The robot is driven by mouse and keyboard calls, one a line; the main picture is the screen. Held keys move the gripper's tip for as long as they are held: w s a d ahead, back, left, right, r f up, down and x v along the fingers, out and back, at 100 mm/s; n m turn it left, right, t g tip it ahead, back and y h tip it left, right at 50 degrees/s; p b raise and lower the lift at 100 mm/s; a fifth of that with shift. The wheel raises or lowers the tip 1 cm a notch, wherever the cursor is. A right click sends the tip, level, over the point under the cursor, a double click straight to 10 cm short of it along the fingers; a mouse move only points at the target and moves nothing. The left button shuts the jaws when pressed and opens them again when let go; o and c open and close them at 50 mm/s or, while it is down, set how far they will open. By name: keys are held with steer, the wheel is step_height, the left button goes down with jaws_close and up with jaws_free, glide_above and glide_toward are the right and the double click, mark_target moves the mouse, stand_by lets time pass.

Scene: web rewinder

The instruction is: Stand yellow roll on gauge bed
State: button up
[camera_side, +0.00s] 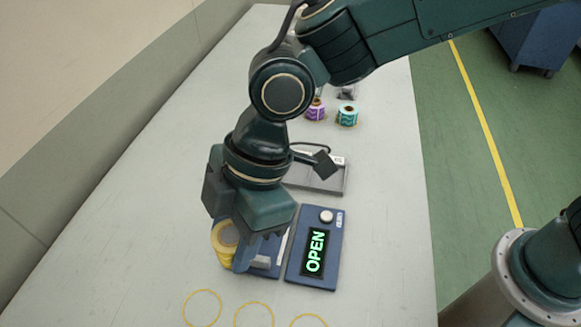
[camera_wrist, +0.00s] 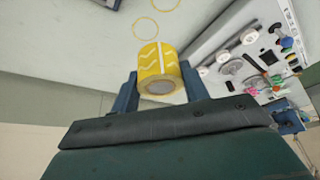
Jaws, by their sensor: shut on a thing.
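The yellow roll (camera_side: 222,243) is at the left of my gripper (camera_side: 243,248) in the side view, partly covered by it. In the wrist view the yellow roll (camera_wrist: 160,62), with white zigzag marks and a pale core end, sits between the two fingers of my gripper (camera_wrist: 159,80), which is shut on it. A blue gauge (camera_side: 268,268) with a grey metal part is just right of the roll, its bed partly hidden by my gripper. I cannot tell the roll's height above the table.
Yellow circles (camera_side: 202,307) mark the near tabletop. A grey tray (camera_side: 322,175) lies behind the display, with a purple roll (camera_side: 316,110) and a teal roll (camera_side: 348,116) farther back. The table's left side is clear.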

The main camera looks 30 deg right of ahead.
mark_target(289, 234)
steer(key=w+d+r+n+g, duration=0.1)
steer(key=w+d+n, duration=0.2)
steer(key=w+d, duration=0.4)
steer(key=shift+w, duration=1.15)
step_height(289, 234, down, 20)
steer(key=shift+r, duration=0.1)
steer(key=shift+f, duration=0.2)
steer(key=o, duration=1)
steer(key=shift+r, duration=0.1)
